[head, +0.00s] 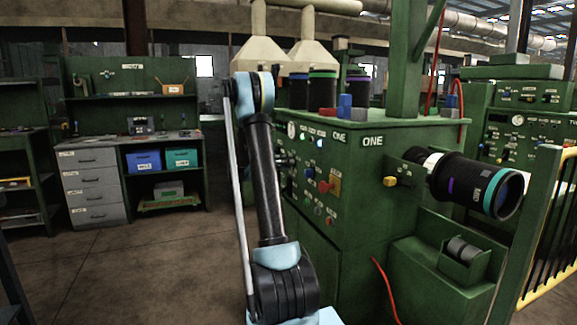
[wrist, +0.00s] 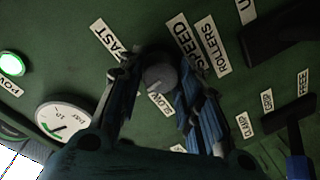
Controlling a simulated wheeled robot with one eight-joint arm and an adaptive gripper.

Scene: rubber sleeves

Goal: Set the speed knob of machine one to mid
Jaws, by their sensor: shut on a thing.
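Machine one (head: 385,185) is a green cabinet labelled ONE, with its control panel on the left face. The speed knob (wrist: 160,76) is grey and round in the wrist view, on the green panel. Its labels read SPEED (wrist: 183,47), FAST (wrist: 109,39) and SLOW (wrist: 160,104). My gripper (wrist: 158,70) is shut on the knob, with one blue-grey finger on each side. The knob's pointer cannot be made out, so its setting is unclear. In the head view my arm hides most of the gripper and the knob.
A round gauge (wrist: 65,117) and a lit green lamp (wrist: 11,64) sit left of the knob. A lever (wrist: 290,125) by the CLAMP, GRIP and FREE labels is to the right. A red knob (head: 326,187) is lower on the panel. Floor at left is open.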

